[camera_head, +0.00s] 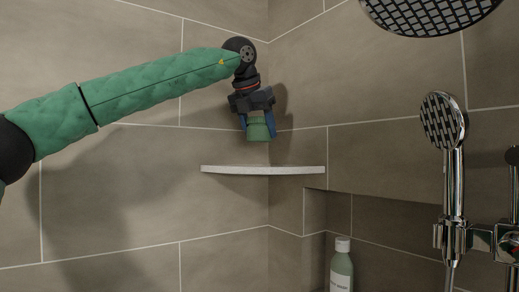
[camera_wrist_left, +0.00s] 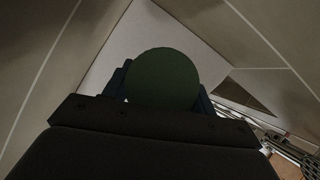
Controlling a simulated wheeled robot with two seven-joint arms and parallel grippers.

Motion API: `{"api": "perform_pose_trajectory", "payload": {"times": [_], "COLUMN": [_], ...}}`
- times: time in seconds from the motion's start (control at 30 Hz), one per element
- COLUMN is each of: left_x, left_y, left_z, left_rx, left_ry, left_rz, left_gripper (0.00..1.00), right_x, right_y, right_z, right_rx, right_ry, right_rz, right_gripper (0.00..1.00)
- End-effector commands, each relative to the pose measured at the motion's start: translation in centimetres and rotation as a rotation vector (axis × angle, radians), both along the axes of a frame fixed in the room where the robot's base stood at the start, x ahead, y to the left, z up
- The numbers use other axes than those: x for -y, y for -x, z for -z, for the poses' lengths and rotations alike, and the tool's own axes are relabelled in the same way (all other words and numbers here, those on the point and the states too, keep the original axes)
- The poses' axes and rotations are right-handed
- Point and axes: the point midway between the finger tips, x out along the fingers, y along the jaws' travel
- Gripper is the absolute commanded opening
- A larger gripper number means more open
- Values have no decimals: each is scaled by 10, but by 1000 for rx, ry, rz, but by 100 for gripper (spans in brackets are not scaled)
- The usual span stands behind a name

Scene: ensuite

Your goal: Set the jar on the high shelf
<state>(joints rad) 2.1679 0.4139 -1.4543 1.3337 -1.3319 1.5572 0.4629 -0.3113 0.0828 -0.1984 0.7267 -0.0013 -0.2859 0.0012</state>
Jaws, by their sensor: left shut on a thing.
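The green jar (camera_head: 258,131) is held between the blue fingertips of my left gripper (camera_head: 258,124) in the head view. The jar is upright, above the pale corner shelf (camera_head: 262,170), with a visible gap between its base and the shelf's front edge. In the left wrist view the jar's round dark green top (camera_wrist_left: 162,78) sits between the fingers of my left gripper (camera_wrist_left: 162,92). The pale shelf surface (camera_wrist_left: 130,38) shows beyond it there. The shelf looks bare. My right gripper is in neither view.
A hand shower (camera_head: 441,122) on a chrome rail stands at the right, and a large overhead shower (camera_head: 430,12) hangs at the upper right. A recessed niche below the shelf holds a green bottle (camera_head: 341,268). Tiled walls meet behind the shelf.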

Motion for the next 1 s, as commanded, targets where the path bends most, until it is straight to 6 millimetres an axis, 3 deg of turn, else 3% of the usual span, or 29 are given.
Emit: {"api": "perform_pose_trajectory", "payload": {"times": [0.1,0.4,0.63,1.0], "left_x": [0,0,0,1], "left_y": [0,0,0,0], "left_z": [12,32,57,62], "left_rx": [-1,0,0,1], "left_ry": [-1,-2,0,1], "left_rz": [1,0,1,1], "left_gripper": [28,28,28,28], "right_x": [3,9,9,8], "right_y": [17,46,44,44], "right_z": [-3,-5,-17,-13], "right_rx": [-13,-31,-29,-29], "right_ry": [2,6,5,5], "right_rz": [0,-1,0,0], "right_gripper": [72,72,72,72]}}
